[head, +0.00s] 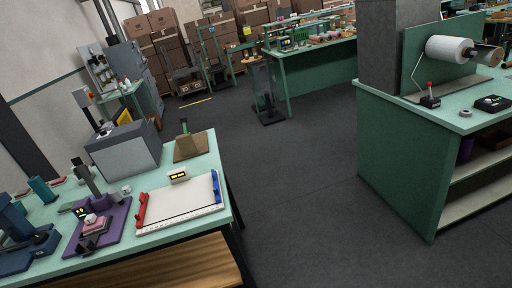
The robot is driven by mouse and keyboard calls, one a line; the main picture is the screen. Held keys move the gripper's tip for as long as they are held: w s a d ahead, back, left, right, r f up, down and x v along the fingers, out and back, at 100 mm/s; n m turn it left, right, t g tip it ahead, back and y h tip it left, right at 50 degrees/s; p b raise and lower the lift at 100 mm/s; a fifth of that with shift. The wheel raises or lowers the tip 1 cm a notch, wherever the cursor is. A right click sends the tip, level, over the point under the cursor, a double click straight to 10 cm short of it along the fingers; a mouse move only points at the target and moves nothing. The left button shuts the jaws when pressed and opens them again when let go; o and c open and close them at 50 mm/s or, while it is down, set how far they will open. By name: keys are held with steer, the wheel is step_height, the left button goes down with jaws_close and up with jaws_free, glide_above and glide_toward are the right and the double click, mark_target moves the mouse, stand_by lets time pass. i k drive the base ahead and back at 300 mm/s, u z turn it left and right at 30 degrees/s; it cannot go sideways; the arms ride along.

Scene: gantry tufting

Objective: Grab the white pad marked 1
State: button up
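No pad with a legible 1 can be made out. A white flat panel (180,203) lies on the near-left green table (222,172), with a red clamp (142,209) at its left edge, a blue strip (216,187) at its right and a ruler-like front edge. A small white piece (126,190) stands left of it, too small to read. A purple mat (112,225) further left holds a small pink and white stack (92,224). My gripper is not in view.
Dark blue equipment (22,232) is at the left edge. A green workbench (410,150) with a white roll (449,48) is at right. Dark floor (290,200) between is clear.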

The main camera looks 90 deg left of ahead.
mark_target(91, 219)
steer(key=k, duration=2.4)
steer(key=u, duration=2.65)
steer(key=i, duration=1)
